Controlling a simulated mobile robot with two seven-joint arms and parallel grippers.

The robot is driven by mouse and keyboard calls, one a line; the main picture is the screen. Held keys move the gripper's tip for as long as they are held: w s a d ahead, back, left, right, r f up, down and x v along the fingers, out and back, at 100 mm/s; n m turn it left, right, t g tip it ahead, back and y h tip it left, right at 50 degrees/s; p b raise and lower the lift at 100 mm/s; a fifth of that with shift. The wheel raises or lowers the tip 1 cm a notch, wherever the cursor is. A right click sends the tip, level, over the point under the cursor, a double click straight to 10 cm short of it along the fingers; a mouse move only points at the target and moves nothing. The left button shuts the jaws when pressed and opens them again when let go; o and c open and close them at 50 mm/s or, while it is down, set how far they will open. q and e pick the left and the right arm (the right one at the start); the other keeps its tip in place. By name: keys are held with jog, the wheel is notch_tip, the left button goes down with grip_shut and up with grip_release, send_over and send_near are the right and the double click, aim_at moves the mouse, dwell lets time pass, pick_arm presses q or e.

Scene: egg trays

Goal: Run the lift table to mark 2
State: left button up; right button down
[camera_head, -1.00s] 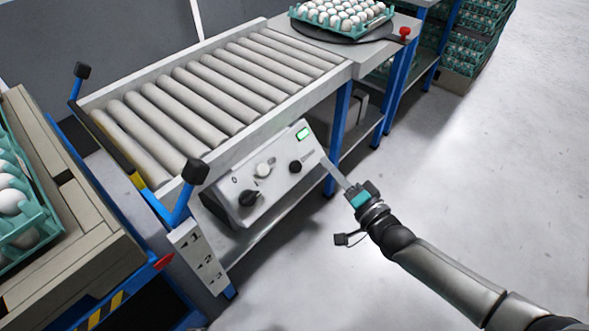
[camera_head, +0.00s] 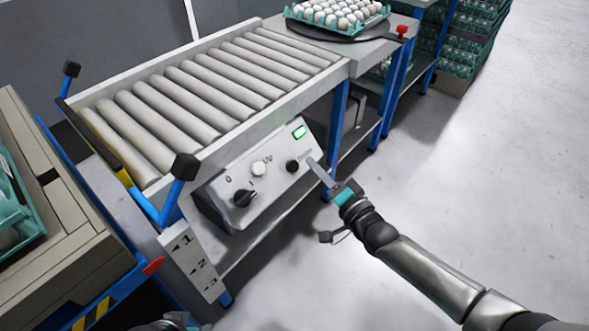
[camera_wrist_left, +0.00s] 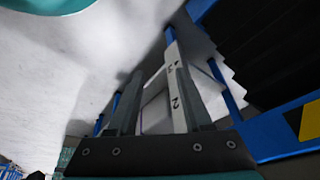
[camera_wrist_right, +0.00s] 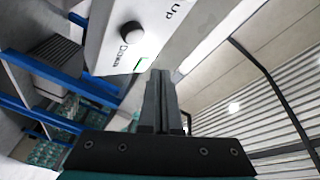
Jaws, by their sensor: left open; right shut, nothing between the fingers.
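The lift table (camera_head: 118,291) stands at the left with striped edging, and its red pointer (camera_head: 153,266) points toward the scale plate (camera_head: 190,261) with marks 1, 2 and 3. I cannot tell exactly which mark it meets. The control panel (camera_head: 225,183) under the conveyor has a black rotary knob (camera_head: 243,198), a white Up button (camera_head: 258,168), a black Down button (camera_head: 292,166) and a lit green display (camera_head: 299,132). My right gripper (camera_head: 312,163) is shut and empty, just right of the Down button (camera_wrist_right: 131,33), apparently apart from it. My left gripper (camera_wrist_left: 155,95) is open and empty near the scale plate.
A roller conveyor (camera_head: 160,67) with blue posts runs above the panel. Layers and an egg tray (camera_head: 30,225) rest on the lift table. Another egg tray (camera_head: 340,30) sits on a turntable beside a red button (camera_head: 402,30). The floor at right is clear.

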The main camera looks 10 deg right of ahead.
aim_at(293, 166)
pick_arm(q)
notch_tip(293, 166, up, 6)
jog(key=w+d+t+b, duration=0.1)
jog(key=t+b, duration=0.1)
jog(key=b, duration=0.1)
jog(key=shift+w+h, duration=0.2)
jog(key=shift+h, duration=0.1)
pick_arm(e)
jog(key=shift+w+a+f, duration=0.5)
jog(key=shift+w+f, duration=0.15)
jog(key=shift+f, duration=0.05)
jog(key=shift+w+a+f, duration=0.5)
jog(key=shift+w+f, duration=0.15)
jog(key=shift+f, duration=0.05)
pick_arm(q)
jog(key=shift+d, duration=0.1)
jog(key=shift+f, duration=0.15)
pick_arm(e)
jog(key=shift+f, duration=0.1)
pick_arm(q)
jog(key=shift+f+b, duration=0.2)
jog(key=shift+b, duration=0.3)
pick_arm(e)
jog(key=shift+w+a+f, duration=0.2)
jog(key=shift+w, duration=0.05)
